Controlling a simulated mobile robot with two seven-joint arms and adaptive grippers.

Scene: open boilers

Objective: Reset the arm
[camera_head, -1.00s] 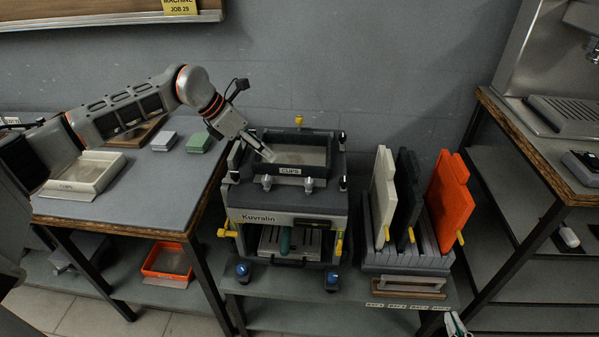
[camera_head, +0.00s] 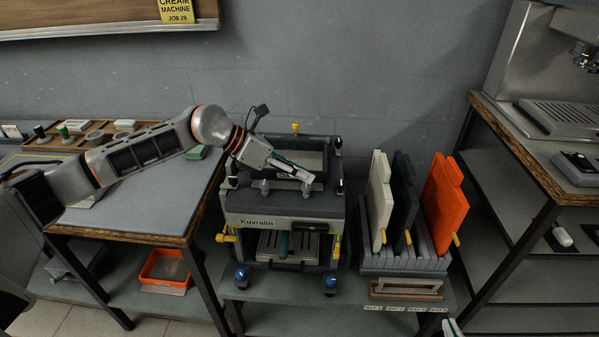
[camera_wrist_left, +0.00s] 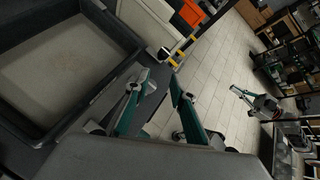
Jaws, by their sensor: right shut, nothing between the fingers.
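My left arm comes in from the left. Its gripper (camera_head: 312,174) is over the front right part of the dark tray on top of the Kuvralin machine (camera_head: 255,218), hiding part of the tray's front. In the left wrist view its two teal fingers (camera_wrist_left: 158,80) are apart with nothing between them. The dark tray (camera_wrist_left: 112,22) lies to their left there. A small part of my right gripper (camera_head: 452,328) shows at the bottom edge of the head view, right of the rack. A teal-fingered gripper, likely my right one (camera_wrist_left: 240,93), also shows over the floor in the left wrist view.
A rack (camera_head: 405,262) with cream, black and orange boards stands right of the machine. A grey table (camera_head: 150,212) is at the left, an orange bin (camera_head: 165,268) below it. A wooden-edged counter (camera_head: 535,165) is at the right.

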